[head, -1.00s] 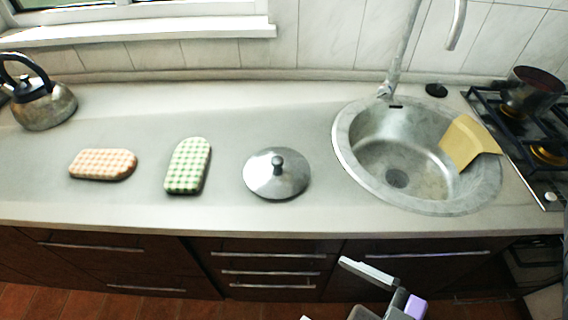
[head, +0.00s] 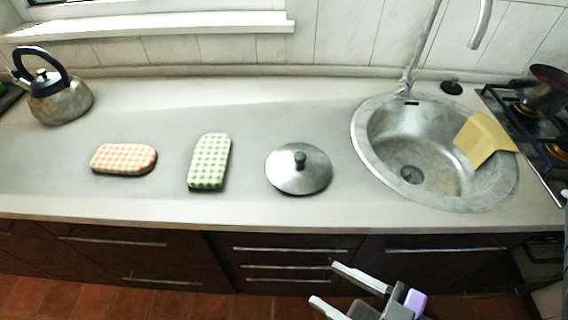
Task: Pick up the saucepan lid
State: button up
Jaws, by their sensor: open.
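The saucepan lid (head: 284,178) is a round, shiny metal disc with a dark knob on top. It lies flat on the grey counter, left of the sink, in the head view. My gripper (head: 324,284) is at the bottom of the view, in front of the drawers and below the counter's front edge in the picture. Its two light fingers are apart with nothing between them. It is clear of the lid, and nothing covers the lid.
Left of the lid lie a green checked case (head: 209,162) and an orange checked case (head: 123,159). A kettle (head: 60,104) stands far left. A round sink (head: 366,150) with a yellow cloth (head: 484,138) is right, beside a stove holding a dark pot (head: 546,92). The counter (head: 270,112) behind the lid is clear.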

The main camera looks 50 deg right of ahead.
aim_at(293, 168)
jog(key=i+j, duration=0.55)
jog(key=i+j+z, duration=0.1)
jog(key=j, duration=0.15)
jog(key=k+z, duration=0.15)
jog(key=z, duration=0.4)
